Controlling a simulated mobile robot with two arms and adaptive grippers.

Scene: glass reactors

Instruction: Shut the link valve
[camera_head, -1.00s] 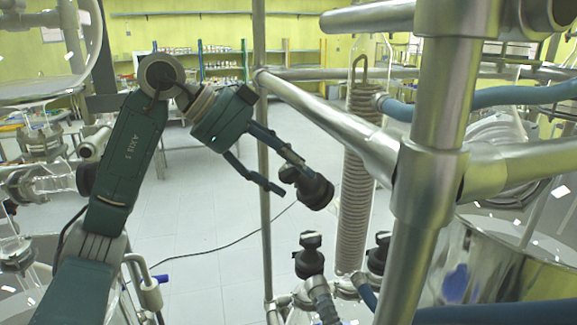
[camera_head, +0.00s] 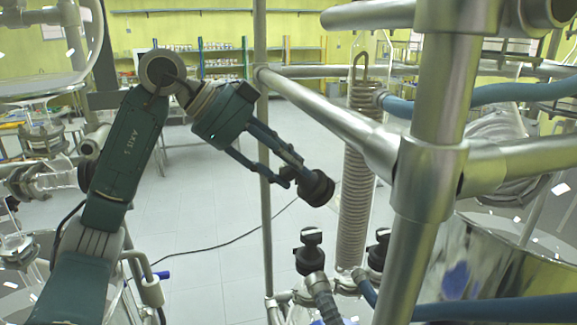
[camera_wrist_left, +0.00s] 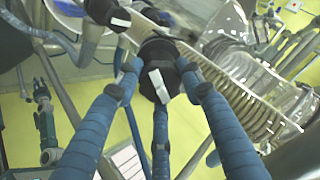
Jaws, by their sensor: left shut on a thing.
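A black valve knob (camera_head: 316,187) sits to the left of the tall coil condenser in the head view. In the left wrist view the same black knob (camera_wrist_left: 158,66), with a white mark on its face, lies between the blue fingers. My left gripper (camera_head: 302,180) is shut on this knob, its fingers around it. The valve body behind the knob is mostly hidden. Which knob is the link valve is not labelled in view. My right gripper is not seen.
Two other black knobs (camera_head: 310,250) (camera_head: 379,248) stand below. A steel frame post (camera_head: 430,150) and slanting bar (camera_head: 325,115) stand close on the right. The coil condenser (camera_head: 356,180) is just right of the held knob. Open floor (camera_head: 205,200) lies on the left.

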